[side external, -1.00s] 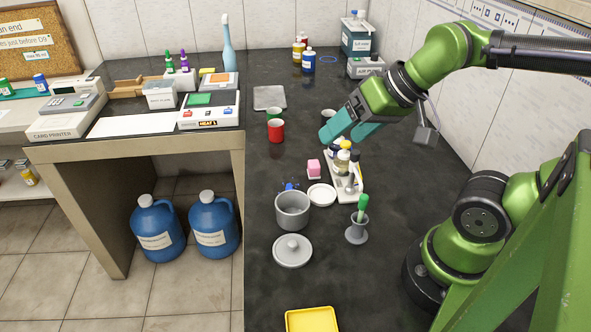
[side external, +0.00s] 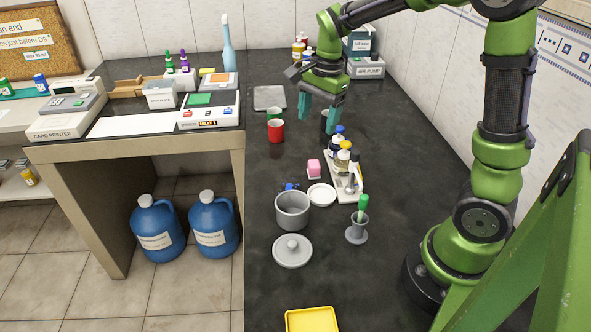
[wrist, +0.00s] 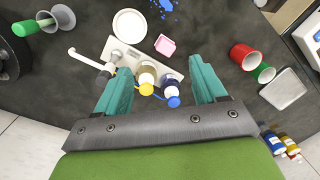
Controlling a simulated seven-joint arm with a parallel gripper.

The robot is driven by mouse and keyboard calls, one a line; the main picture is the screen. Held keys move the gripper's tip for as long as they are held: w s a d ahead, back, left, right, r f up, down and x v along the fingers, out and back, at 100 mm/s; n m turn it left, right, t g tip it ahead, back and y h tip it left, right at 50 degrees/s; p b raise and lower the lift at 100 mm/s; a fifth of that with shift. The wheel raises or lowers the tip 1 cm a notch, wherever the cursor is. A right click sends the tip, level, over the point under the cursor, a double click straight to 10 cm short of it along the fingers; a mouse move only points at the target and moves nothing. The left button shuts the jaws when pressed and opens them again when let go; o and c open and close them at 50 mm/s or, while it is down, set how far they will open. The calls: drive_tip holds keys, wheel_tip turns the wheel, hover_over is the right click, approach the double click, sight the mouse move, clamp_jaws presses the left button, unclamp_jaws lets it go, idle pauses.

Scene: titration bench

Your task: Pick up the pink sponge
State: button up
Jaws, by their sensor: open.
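The pink sponge (side external: 314,167) is a small pink block on the dark bench, just left of the white bottle rack. It also shows in the wrist view (wrist: 165,45), beyond the rack and apart from my fingers. My gripper (side external: 319,117) is above the bench, farther back than the sponge, with its teal fingers pointing down. In the wrist view my gripper (wrist: 160,82) has its two fingers wide apart. Nothing is held between them; bottle tops show in the gap, lower down.
A white rack (side external: 346,192) with several bottles stands close right of the sponge. A white dish (side external: 321,194), grey pot (side external: 292,210), pot lid (side external: 292,250) and green-handled pestle in a mortar (side external: 357,233) are nearer. Red (side external: 275,131) and green cups stand behind. A yellow tray (side external: 311,319) lies in front.

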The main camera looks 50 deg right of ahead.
drive_tip(key=w+d+m, duration=0.3)
drive_tip(key=m, duration=0.4)
drive_tip(key=m+g, duration=0.1)
drive_tip(key=m, duration=0.1)
hover_over(314, 163)
drive_tip(key=shift+h, duration=0.3)
wheel_tip(314, 163, down, 11)
drive_tip(key=shift+d+r, duration=0.15)
drive_tip(key=shift+r, duration=0.05)
drive_tip(key=shift+a+f, duration=0.2)
drive_tip(key=shift+f, duration=2.85)
drive_tip(key=shift+c, duration=0.3)
drive_tip(key=c, duration=1)
